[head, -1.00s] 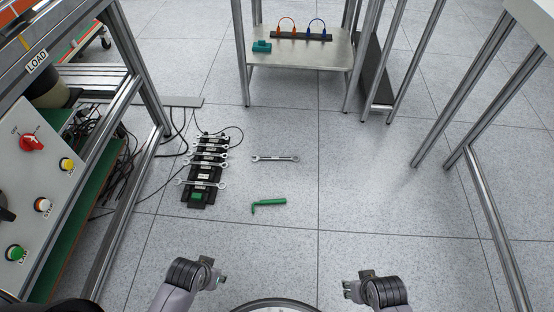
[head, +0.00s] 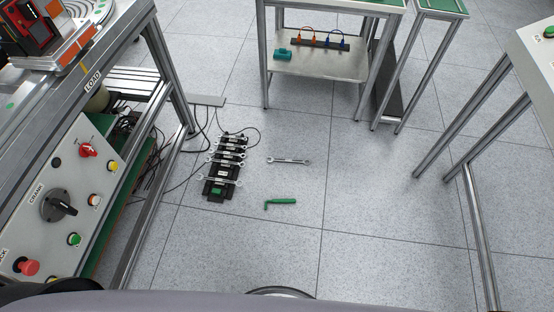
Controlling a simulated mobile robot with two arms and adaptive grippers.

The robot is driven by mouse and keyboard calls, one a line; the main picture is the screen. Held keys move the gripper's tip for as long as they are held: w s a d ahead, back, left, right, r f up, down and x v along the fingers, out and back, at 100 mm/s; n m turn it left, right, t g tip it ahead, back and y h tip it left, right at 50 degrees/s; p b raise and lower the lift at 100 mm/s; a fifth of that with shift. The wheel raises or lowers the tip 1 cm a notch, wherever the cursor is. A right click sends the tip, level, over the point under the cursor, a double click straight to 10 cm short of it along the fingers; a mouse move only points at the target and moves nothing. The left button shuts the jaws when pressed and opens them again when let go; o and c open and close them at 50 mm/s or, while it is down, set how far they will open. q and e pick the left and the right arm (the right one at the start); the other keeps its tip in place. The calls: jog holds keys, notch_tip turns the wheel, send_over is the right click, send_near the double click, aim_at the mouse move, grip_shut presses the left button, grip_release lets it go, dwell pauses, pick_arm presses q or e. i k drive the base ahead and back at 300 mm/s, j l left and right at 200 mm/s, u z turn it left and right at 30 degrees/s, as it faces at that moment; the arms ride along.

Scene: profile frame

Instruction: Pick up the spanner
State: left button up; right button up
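A silver spanner (head: 289,161) lies loose on the grey tiled floor, just right of a black spanner rack. The rack (head: 217,188) lies on the floor and holds several other spanners across it. A green angled tool (head: 281,202) lies on the floor below the loose spanner. Neither of my grippers shows now. A broad grey part fills the bottom edge of the head view.
A control panel (head: 75,200) on a metal frame stands at the left, with black cables (head: 184,165) on the floor beside it. A table with a lower shelf (head: 318,66) stands behind. Another metal frame (head: 470,130) stands at the right.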

aim_at(272, 159)
jog(key=i+l+u, duration=0.25)
jog(key=u, duration=0.15)
jog(key=i+l+u, duration=0.4)
jog(key=k+j, duration=0.1)
